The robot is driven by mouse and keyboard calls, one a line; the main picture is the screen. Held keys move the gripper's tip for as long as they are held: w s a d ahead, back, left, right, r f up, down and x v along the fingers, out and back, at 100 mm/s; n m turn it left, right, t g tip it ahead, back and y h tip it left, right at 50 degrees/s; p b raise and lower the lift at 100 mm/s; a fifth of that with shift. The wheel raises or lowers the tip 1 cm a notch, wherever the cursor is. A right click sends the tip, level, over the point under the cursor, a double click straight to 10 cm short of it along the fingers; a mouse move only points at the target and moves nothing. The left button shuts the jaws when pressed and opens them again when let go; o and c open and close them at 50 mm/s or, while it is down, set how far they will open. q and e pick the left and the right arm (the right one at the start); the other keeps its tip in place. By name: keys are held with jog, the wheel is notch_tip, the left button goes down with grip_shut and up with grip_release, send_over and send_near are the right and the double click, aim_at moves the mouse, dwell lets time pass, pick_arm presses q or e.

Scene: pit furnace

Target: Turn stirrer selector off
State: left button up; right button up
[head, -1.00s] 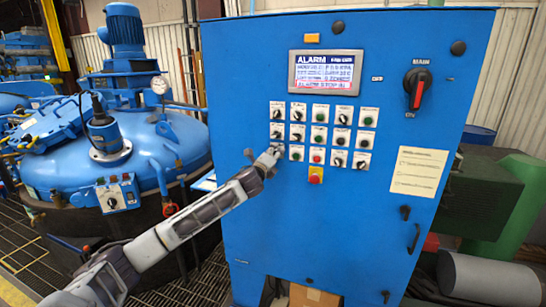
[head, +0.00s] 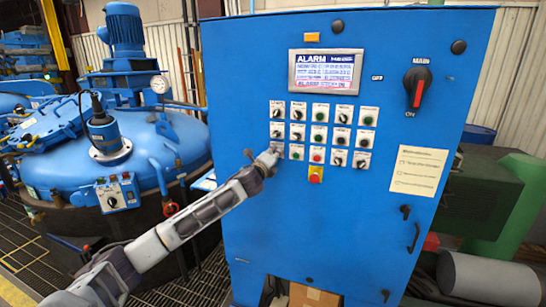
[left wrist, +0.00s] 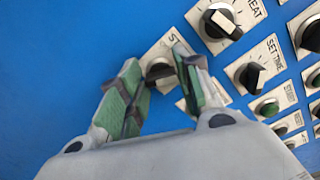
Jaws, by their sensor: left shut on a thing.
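The selector knob (left wrist: 160,74) is a small dark switch on a pale plate in the left wrist view. My right gripper is not in view.
The blue control cabinet (head: 330,225) carries rows of other switches close by, including a set-time knob (left wrist: 251,76) and a heat knob (left wrist: 222,22). A red-yellow stop button (head: 315,174) is just right. The display (head: 325,72) reads ALARM. A blue vessel (head: 150,150) stands left.

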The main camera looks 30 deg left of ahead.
pick_arm(q)
jog(key=n, duration=1.1)
jog(key=shift+f+n, duration=0.3)
dwell(0.4)
jog(key=o, duration=1)
jog(key=shift+s, duration=0.15)
jog(key=shift+v, duration=5.85)
